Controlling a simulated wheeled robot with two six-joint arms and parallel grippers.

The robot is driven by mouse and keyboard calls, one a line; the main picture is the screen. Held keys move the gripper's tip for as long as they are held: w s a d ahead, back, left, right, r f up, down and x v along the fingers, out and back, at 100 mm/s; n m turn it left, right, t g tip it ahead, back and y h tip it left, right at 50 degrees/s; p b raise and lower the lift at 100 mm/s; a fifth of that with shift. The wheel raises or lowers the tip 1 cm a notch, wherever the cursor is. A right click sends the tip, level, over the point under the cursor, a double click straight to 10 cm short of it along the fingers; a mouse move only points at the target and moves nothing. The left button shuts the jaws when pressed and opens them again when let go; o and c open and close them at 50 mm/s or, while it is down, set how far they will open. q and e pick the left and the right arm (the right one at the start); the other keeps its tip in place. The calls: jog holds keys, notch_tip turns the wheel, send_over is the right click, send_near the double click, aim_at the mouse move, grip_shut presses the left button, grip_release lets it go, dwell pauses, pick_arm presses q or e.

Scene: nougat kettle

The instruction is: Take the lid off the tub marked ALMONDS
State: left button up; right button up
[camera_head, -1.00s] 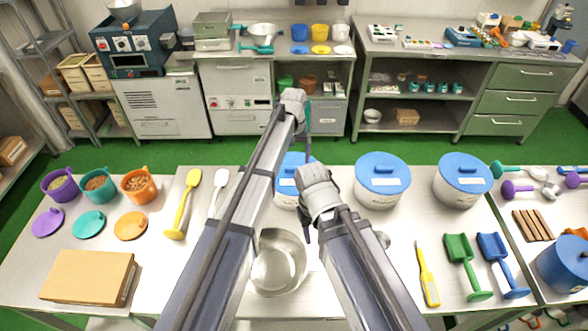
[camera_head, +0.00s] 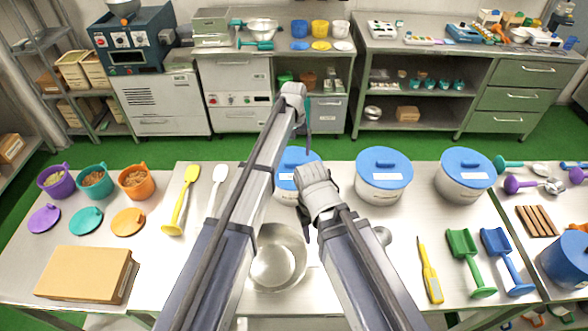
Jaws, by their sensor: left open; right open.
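Three white tubs with blue lids stand along the back of the table: a left tub (camera_head: 284,184) partly hidden by my arms, a middle tub (camera_head: 382,187) and a right tub (camera_head: 464,186). Their label writing is too small to read, so I cannot tell which is marked ALMONDS. The lids, including the middle lid (camera_head: 384,159) and right lid (camera_head: 467,160), sit on the tubs. My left gripper (camera_head: 308,128) is open, beyond the left tub. My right gripper (camera_head: 306,222) is open, at the near side of the left tub, mostly hidden by its wrist.
A steel bowl (camera_head: 276,262) stands under my arms. A yellow tool (camera_head: 430,272), a green scoop (camera_head: 469,262) and a blue scoop (camera_head: 505,262) lie at right. Coloured cups, lids and a cardboard box (camera_head: 84,272) are at left. The table between tubs and scoops is mostly clear.

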aim_at(294, 162)
pick_arm(q)
notch_tip(294, 162, down, 5)
jog(key=b, duration=0.4)
jog(key=shift+s, duration=0.1)
pick_arm(e)
notch_tip(294, 162, down, 5)
pick_arm(q)
jog(key=shift+r, duration=0.1)
pick_arm(e)
jog(key=shift+r, duration=0.1)
pick_arm(q)
jog(key=c, duration=1.1)
notch_tip(294, 162, up, 10)
jog(key=p, duration=0.9)
jog(key=shift+p, duration=0.4)
pick_arm(e)
notch_tip(294, 162, up, 10)
pick_arm(q)
jog(key=shift+r, duration=0.1)
pick_arm(e)
jog(key=shift+r, duration=0.1)
pick_arm(q)
jog(key=shift+r+p, duration=1.4)
jog(key=shift+p, duration=0.05)
pick_arm(e)
jog(key=shift+r, duration=1.4)
